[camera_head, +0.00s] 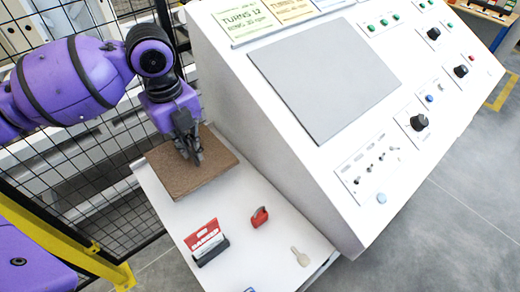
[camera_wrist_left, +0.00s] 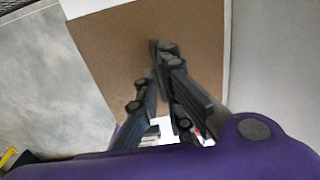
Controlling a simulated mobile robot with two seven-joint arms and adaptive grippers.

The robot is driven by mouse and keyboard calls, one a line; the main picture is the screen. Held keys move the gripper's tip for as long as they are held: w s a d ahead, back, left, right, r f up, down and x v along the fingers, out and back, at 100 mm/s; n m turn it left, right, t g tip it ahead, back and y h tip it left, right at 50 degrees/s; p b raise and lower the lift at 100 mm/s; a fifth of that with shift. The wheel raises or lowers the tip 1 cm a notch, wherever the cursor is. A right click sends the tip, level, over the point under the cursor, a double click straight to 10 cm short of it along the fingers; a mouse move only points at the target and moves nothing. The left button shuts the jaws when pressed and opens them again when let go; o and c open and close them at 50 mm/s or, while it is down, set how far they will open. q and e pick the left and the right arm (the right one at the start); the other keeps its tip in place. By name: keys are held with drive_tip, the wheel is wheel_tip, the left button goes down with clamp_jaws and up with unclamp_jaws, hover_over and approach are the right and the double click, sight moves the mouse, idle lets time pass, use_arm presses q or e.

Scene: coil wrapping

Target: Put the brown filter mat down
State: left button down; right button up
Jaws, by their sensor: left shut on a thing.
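The brown filter mat (camera_head: 184,176) is a flat brown rectangle over the far left end of the white shelf (camera_head: 246,220) below the console. It also shows as a wide brown surface in the left wrist view (camera_wrist_left: 112,52). My left gripper (camera_head: 193,158) points down at the middle of the mat with its fingers close together, shut on it; the fingers show in the left wrist view too (camera_wrist_left: 158,70). The exact grip point is hard to see. I cannot tell whether the mat rests fully on the shelf. My right gripper is not in view.
The sloping white console (camera_head: 420,165) with a grey panel, knobs and buttons rises right of the shelf. A red and white card in a black holder (camera_head: 206,243), a small red object (camera_head: 259,217) and a key-shaped tag (camera_head: 299,257) lie on the shelf. A black mesh fence (camera_head: 90,190) stands left.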

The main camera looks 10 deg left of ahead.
sight(193, 164)
use_arm(q)
wheel_tip(193, 164, down, 7)
drive_tip(key=shift+r, duration=0.1)
idle(0.3)
drive_tip(key=c, duration=1.9)
unclamp_jaws()
wheel_tip(193, 164, up, 12)
drive_tip(key=shift+s+a+r+p, duration=0.1)
drive_tip(key=shift+s+p, duration=0.05)
drive_tip(key=shift+p, duration=0.15)
